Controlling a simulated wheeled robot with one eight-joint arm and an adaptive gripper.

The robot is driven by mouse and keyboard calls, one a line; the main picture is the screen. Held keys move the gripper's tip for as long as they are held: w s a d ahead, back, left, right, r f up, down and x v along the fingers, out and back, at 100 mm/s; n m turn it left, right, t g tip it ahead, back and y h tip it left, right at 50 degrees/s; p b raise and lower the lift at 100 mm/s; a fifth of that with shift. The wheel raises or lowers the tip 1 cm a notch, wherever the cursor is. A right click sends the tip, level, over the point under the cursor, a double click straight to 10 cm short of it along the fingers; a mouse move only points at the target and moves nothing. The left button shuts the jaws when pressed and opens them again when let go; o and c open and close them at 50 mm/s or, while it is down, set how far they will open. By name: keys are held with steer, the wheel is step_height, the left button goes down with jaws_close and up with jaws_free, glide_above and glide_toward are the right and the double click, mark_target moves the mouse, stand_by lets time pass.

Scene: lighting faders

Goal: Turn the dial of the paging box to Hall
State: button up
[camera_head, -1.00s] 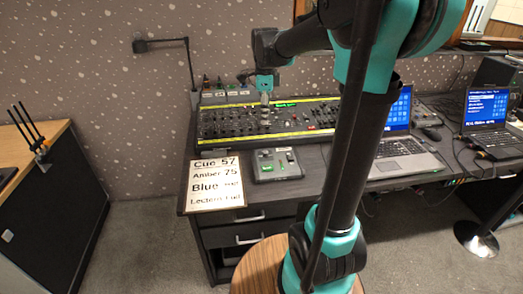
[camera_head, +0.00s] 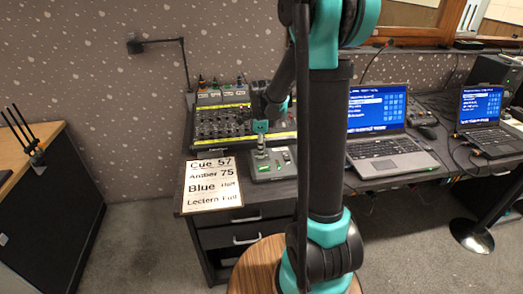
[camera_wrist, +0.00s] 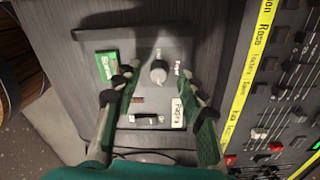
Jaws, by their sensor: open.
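The paging box (camera_head: 284,172) is a small grey box on the desk in front of the fader console. In the wrist view the paging box (camera_wrist: 205,50) carries a pale dial (camera_wrist: 158,73), a green label (camera_wrist: 107,66) left of it, a small white label to its right and a "Paging" label (camera_wrist: 178,112). Which label the dial points to I cannot tell for sure. My gripper (camera_head: 261,150) is over the box; in the wrist view its open fingers (camera_wrist: 159,75) stand on either side of the dial. Contact is not clear.
The fader console (camera_head: 215,125) with its yellow strip lies behind the box. A printed cue card (camera_head: 212,185) lies to the left. A laptop (camera_head: 385,150) stands to the right, beyond my arm. A desk lamp (camera_head: 150,44) stands at the back left.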

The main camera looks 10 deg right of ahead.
steer(key=shift+f, duration=0.55)
jaws_close()
